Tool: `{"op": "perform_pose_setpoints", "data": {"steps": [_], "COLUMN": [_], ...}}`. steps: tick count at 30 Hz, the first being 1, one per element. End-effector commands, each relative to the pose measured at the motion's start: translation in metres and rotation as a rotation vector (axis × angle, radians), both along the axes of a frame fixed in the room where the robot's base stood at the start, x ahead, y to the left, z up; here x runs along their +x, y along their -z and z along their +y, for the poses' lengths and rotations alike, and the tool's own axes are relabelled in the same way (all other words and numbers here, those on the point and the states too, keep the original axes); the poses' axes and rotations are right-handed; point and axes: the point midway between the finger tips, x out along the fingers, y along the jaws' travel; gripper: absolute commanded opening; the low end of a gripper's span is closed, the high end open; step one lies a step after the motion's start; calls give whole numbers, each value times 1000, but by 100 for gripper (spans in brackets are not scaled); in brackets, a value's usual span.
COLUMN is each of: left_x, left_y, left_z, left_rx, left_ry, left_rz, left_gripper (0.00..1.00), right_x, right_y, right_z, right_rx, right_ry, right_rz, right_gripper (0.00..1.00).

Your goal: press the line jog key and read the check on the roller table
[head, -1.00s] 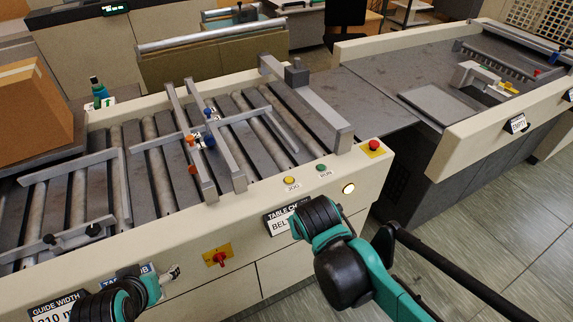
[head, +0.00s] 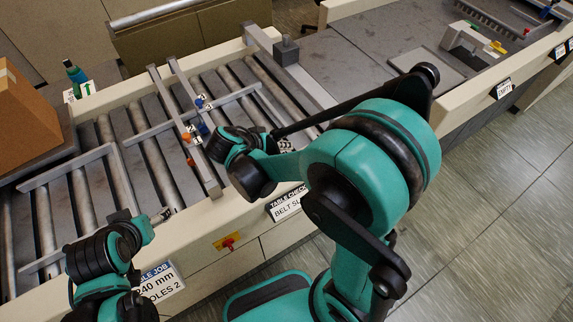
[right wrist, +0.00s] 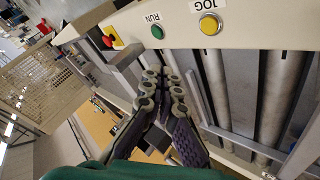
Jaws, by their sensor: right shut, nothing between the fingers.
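In the right wrist view the yellow JOG key (right wrist: 209,24) sits on the cream rail beside the green RUN key (right wrist: 157,32). My right gripper (right wrist: 162,78) is shut and empty, with its fingertips apart from both keys. In the head view my right gripper (head: 286,146) is over the table's front edge, partly hidden, and my arm hides the keys. The TABLE CHECK sign (head: 287,205) on the front panel shows "BELT SL", with the rest covered. The roller table (head: 158,165) lies behind. My left gripper (head: 164,214) is by the front rail; its jaws are too small to judge.
A red stop button (right wrist: 107,41) is beside RUN. A red switch on a yellow plate (head: 229,243) and a TABLE JOB sign (head: 158,285) are on the front panel. A cardboard box (head: 28,118) stands at left. Grey guide bars (head: 182,130) cross the rollers.

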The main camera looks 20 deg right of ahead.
Motion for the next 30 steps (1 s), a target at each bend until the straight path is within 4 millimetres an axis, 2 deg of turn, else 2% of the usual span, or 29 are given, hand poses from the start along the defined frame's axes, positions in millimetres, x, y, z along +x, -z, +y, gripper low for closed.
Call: {"op": "perform_pose_setpoints", "data": {"steps": [8,22,25,30], "left_x": [0,0,0,0], "left_y": [10,62,70,73], "left_z": [0,0,0,0], "left_rx": [0,0,0,0], "left_ry": [0,0,0,0], "left_rz": [0,0,0,0], "left_gripper": [70,70,70,70], "right_x": [0,0,0,0], "right_y": [12,75,84,89], "right_z": [0,0,0,0], "right_rx": [1,1,1,1], "right_ry": [-1,-1,-1,-1], "right_rz": [0,0,0,0], "right_gripper": [0,0,0,0]}}
